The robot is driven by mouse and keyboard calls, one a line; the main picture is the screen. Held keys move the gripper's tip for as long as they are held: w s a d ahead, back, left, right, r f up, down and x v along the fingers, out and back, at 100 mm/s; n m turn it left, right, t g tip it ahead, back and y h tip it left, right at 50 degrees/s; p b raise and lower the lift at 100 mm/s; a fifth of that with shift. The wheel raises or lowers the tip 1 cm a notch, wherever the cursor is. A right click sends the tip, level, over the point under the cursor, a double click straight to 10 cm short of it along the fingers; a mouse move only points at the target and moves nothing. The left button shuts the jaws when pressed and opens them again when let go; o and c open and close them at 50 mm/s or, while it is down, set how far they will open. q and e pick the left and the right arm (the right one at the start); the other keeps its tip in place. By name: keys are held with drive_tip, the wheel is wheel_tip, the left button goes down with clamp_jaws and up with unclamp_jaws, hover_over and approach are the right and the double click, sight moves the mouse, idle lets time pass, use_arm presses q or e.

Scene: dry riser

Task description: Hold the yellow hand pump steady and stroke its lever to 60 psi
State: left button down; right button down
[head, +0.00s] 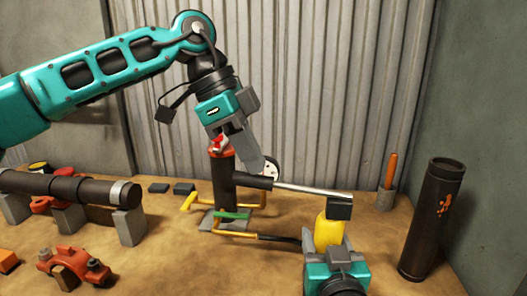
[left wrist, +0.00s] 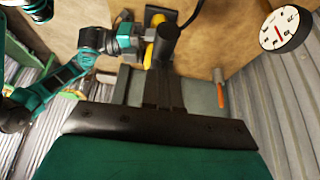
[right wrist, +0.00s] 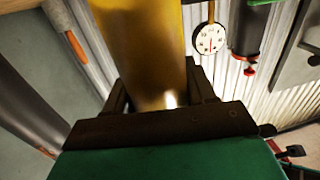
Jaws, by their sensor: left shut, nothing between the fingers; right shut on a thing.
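The yellow hand pump (head: 328,232) stands upright on the bench, with a dark head and a silver lever (head: 305,189) reaching left from it. My right gripper (head: 336,256) is shut on its yellow body, which fills the space between the fingers in the right wrist view (right wrist: 140,50). My left gripper (head: 262,172) is shut and empty, its tips close to the lever's left end; whether they touch it I cannot tell. A round white gauge (head: 271,170) is partly hidden behind my left fingers. It also shows in the left wrist view (left wrist: 285,28); its figures are too small to read.
A dark riser pipe (head: 222,180) with a red top stands behind my left gripper. A dark tube (head: 431,220) and an orange-handled tool (head: 390,168) stand at right. A dark pipe (head: 65,187) on grey blocks and a red clamp (head: 75,265) are at left.

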use_arm(q)
drive_tip(key=shift+f, duration=0.35)
drive_tip(key=shift+w+a+r, duration=0.1)
drive_tip(key=shift+a+r, duration=0.15)
drive_tip(key=shift+a, duration=0.55)
drive_tip(key=shift+w+a+r, duration=0.1)
drive_tip(key=shift+a+r, duration=0.15)
drive_tip(key=shift+a, duration=0.5)
drive_tip(key=shift+r, duration=0.1)
drive_tip(key=v, duration=1.2)
drive_tip(key=shift+d, duration=0.15)
